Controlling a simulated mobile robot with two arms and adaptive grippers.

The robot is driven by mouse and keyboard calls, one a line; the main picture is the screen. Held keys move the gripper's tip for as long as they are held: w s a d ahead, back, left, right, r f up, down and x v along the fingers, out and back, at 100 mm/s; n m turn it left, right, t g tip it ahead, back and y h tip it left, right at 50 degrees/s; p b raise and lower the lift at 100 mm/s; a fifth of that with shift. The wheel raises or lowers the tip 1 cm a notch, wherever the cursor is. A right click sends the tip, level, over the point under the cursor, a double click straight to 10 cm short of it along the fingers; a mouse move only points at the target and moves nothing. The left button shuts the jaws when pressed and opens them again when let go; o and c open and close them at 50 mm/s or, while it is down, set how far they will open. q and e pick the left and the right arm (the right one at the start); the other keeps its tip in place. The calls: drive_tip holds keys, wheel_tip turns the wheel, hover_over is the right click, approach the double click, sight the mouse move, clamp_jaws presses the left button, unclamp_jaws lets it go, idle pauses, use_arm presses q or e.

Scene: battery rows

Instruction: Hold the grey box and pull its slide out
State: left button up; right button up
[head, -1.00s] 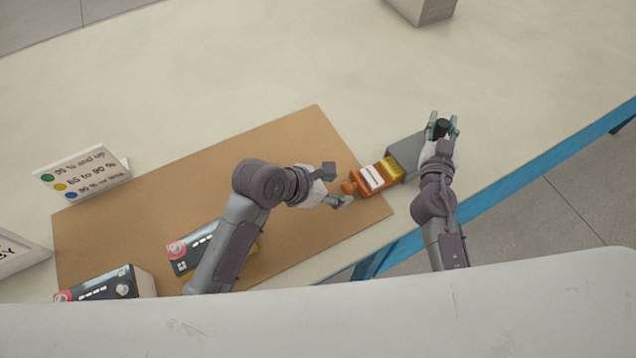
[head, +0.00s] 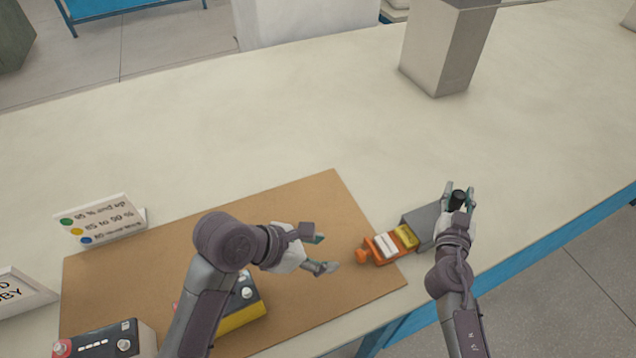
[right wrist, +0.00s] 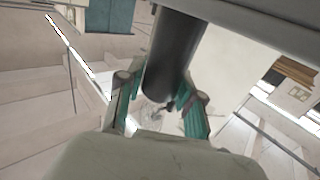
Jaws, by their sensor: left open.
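The grey box (head: 424,218) lies at the right edge of the brown mat. Its orange slide (head: 377,258) sticks out of its left side, with a white block (head: 387,246) and a yellow block (head: 407,237) showing on it. An orange knob (head: 362,257) is at the slide's left end. My left gripper (head: 326,253) is open and empty, left of the knob and apart from it. My right gripper (head: 459,191) is shut on the box's black post (head: 459,198). The dark post also shows between its fingers in the right wrist view (right wrist: 174,55).
The brown mat (head: 310,205) has battery-like blocks (head: 240,305) (head: 105,340) at its near left, partly behind my left arm. A sign with coloured dots (head: 100,220) stands at the mat's left. A tall grey block (head: 440,55) stands at the back right. The middle of the table is clear.

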drive_tip(key=o, duration=0.4)
drive_tip(key=v, duration=1.2)
drive_tip(key=shift+s+f, duration=0.1)
